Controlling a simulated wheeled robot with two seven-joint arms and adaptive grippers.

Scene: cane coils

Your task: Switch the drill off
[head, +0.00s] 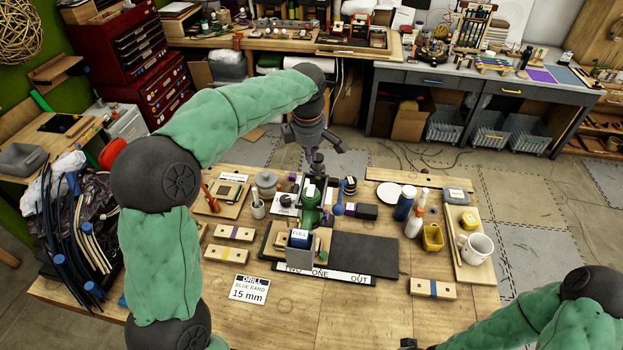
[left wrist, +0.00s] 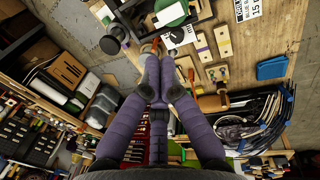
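The green drill (head: 311,200) stands upright near the middle of the bench, with a dark top; a green round part (left wrist: 171,12) shows at the top of the left wrist view. Its switch cannot be made out. My left gripper (head: 309,158) hangs over the drill, fingers down and close to its top; contact cannot be told. In the left wrist view its purple fingers (left wrist: 160,60) converge with their tips close together and nothing visible between them. My right arm enters at bottom right; its gripper (head: 409,343) is barely visible at the bottom edge.
A grey box marked FULL (head: 300,243) stands in front of the drill, by a dark plate (head: 364,256). Banded wooden blocks (head: 433,289) and a drill card (head: 249,289) lie nearer. Bottles (head: 404,204), a yellow tub (head: 432,238) and a white mug (head: 477,248) stand right.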

